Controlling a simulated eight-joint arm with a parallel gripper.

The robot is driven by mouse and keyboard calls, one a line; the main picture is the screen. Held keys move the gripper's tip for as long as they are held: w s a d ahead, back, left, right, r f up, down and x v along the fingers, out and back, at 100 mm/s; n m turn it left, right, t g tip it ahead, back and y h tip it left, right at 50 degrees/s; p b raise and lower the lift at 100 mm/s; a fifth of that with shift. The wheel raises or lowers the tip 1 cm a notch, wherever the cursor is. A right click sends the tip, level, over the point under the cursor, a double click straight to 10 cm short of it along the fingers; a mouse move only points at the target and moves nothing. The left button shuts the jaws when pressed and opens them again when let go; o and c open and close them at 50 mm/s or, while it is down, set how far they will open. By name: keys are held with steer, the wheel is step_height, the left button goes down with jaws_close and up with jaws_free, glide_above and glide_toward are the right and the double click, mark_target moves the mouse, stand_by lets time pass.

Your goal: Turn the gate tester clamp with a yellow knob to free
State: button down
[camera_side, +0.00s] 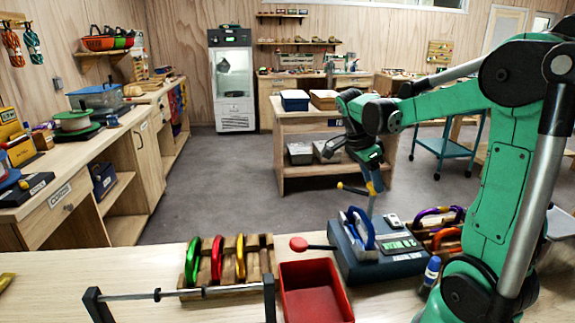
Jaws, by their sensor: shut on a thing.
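The gate tester (348,262) is a dark blue-grey box with a display on the table, right of centre. A blue carabiner (351,230) stands on it. The clamp's yellow knob (341,186) is at the left end of a short dark bar, above the tester at the top of a thin grey post (370,207). My gripper (372,183) points down at the bar's right end, where some yellow also shows, and is shut on the clamp there. The exact contact is too small to see. A lever with a red knob (298,244) sticks out from the tester's left side.
A red open tray (313,298) stands left of the tester. A wooden rack (203,276) with green, red and yellow carabiners is further left, behind a metal bar (180,294).

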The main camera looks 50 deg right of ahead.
steer(key=shift+d+m, duration=0.1)
steer(key=shift+m, duration=0.4)
steer(key=shift+c, duration=2.1)
jaws_free()
steer(key=shift+v, duration=2.8)
